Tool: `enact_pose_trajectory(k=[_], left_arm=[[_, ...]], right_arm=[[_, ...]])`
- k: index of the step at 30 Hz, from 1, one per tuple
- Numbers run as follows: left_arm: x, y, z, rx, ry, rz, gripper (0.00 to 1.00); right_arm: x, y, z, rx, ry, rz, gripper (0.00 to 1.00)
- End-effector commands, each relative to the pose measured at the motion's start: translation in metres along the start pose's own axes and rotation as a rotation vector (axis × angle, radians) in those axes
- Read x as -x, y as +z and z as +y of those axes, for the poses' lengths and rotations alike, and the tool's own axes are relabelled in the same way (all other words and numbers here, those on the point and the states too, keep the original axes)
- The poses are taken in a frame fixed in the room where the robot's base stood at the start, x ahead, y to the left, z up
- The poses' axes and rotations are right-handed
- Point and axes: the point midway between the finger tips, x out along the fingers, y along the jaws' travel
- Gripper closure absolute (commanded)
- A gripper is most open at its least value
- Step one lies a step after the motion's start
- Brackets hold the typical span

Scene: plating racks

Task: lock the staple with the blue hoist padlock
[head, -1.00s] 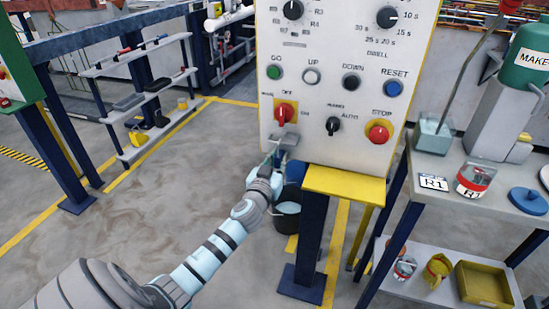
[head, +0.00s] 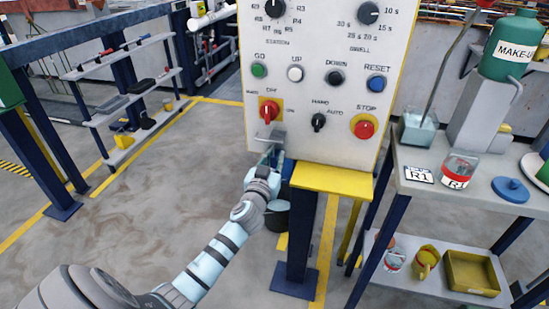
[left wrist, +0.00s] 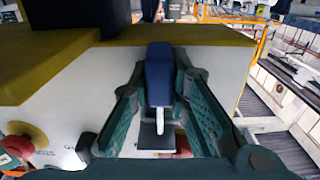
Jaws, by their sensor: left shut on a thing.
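The blue padlock (left wrist: 160,75) sits between the green finger pads of my left gripper (left wrist: 163,110) in the left wrist view. Its pale shackle (left wrist: 160,118) points toward the panel's switch area. In the head view my left gripper (head: 270,160) is just below the grey staple bracket (head: 268,138), under the red rotary switch (head: 268,111). In the wrist view a dark plate (left wrist: 155,138) lies just past the shackle. I cannot tell whether the shackle touches or passes through the staple. The padlock is mostly hidden in the head view. My right gripper is not in view.
The white control panel (head: 312,100) carries buttons and a red stop button (head: 364,126). A yellow ledge (head: 331,180) juts out beside my gripper. A bucket (head: 277,217) stands below. A grey bench (head: 450,190) stands at right. Floor at left is open.

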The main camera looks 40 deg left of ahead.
Motion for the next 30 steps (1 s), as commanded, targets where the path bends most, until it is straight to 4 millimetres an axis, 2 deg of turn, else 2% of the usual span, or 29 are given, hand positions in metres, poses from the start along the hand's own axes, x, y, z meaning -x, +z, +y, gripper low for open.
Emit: enact_pose_trajectory(k=[30], left_arm=[[0.0, -0.015, 0.0, 0.0, 0.0, 0.001, 1.0]], right_arm=[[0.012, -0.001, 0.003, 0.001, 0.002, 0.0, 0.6]])
